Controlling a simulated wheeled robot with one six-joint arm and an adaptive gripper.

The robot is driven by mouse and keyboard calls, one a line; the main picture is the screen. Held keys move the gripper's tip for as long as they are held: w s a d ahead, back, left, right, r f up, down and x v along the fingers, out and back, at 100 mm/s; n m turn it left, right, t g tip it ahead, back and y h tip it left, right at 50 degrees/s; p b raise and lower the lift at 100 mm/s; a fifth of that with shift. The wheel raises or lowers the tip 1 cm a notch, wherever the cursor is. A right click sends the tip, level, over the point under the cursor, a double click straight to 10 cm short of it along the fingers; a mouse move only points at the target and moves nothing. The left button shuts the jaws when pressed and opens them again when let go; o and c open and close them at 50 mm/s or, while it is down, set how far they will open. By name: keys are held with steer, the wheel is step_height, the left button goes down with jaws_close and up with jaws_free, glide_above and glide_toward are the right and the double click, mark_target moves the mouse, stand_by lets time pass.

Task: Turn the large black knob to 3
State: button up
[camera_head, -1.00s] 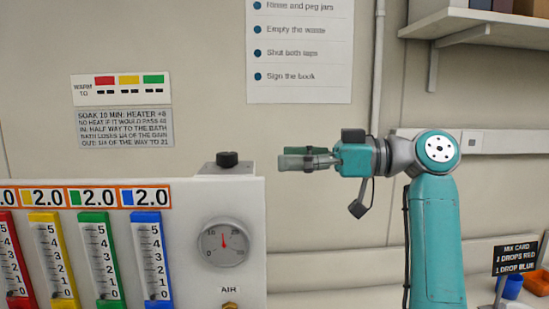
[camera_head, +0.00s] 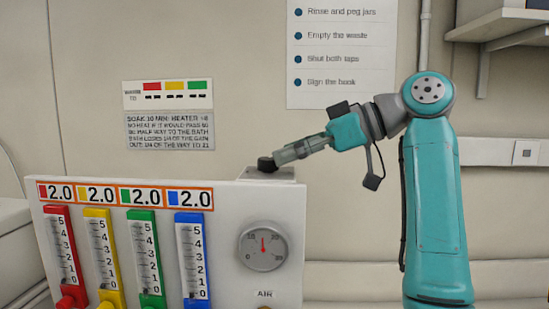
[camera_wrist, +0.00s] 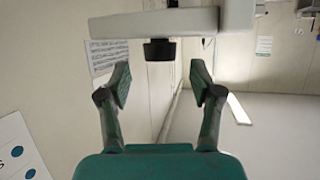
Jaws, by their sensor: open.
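A black knob (camera_head: 267,163) stands on a grey block (camera_head: 262,175) at the top right of the white panel in the head view. It also shows in the wrist view (camera_wrist: 160,49), at upper centre. My gripper (camera_head: 284,156) reaches it from the right, tilted slightly down, with its tips close to the knob. In the wrist view my gripper (camera_wrist: 160,82) is open and empty, and the knob is centred just beyond the gap between the fingers. I cannot tell whether they touch. No scale or pointer for the knob can be made out.
The white panel (camera_head: 230,245) carries red, yellow, green and blue flow tubes with readouts of 2.0. A round dial gauge (camera_head: 263,245) sits below the knob, above the AIR label (camera_head: 264,294). A wall shelf (camera_head: 510,22) is at upper right. The wall behind is flat.

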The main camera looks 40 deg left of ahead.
mark_target(272, 158)
steer(key=shift+x, duration=1.7)
steer(key=c, duration=1.1)
